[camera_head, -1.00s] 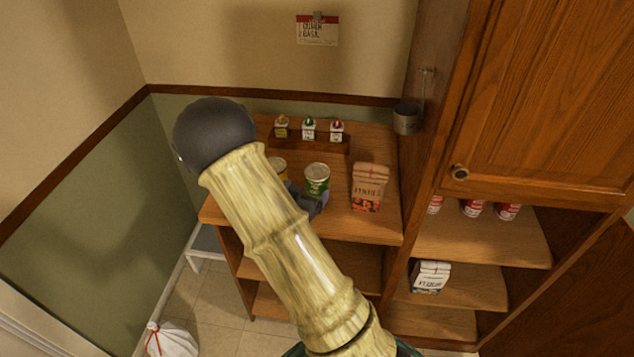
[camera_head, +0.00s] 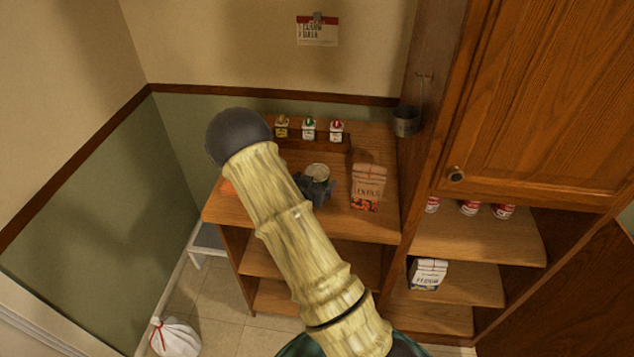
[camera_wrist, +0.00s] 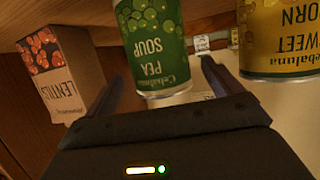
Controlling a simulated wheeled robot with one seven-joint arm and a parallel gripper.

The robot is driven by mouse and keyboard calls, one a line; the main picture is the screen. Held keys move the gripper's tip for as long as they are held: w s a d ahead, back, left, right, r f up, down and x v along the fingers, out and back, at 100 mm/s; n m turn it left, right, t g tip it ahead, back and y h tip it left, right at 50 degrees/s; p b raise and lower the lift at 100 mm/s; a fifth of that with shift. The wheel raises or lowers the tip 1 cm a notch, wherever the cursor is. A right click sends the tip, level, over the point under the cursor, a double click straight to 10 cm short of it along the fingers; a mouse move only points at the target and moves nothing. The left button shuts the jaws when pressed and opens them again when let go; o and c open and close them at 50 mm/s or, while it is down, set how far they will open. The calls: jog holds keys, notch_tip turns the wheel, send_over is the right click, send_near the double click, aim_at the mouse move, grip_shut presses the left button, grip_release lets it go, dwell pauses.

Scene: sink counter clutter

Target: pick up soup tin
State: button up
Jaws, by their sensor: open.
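The soup tin (camera_head: 317,172) is a green can standing on the wooden counter. In the wrist view the soup tin (camera_wrist: 153,42) appears inverted, with "Pea Soup" and green peas on its label. My gripper (camera_wrist: 163,80) is open, with one finger on each side of the tin's lower part in that picture. I cannot tell whether either finger touches it. In the head view my gripper (camera_head: 317,190) is a dark shape at the tin's near side, partly behind my arm. It overlaps the tin's lower part.
A lentils package (camera_head: 367,188) stands right of the tin; it also shows in the wrist view (camera_wrist: 62,72). A yellow sweet corn tin (camera_wrist: 278,38) is on the other side, hidden by my arm in the head view. Several small bottles (camera_head: 308,130) stand behind.

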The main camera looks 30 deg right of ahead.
jog(key=p+x, duration=0.1)
jog(key=x, duration=0.2)
jog(key=shift+w+d+f, duration=0.1)
jog(key=shift+w+d, duration=0.05)
jog(key=shift+c, duration=0.4)
jog(key=c, duration=1.3)
notch_tip(320, 180, up, 10)
jog(key=shift+r+b, duration=0.1)
jog(key=shift+b, duration=1.15)
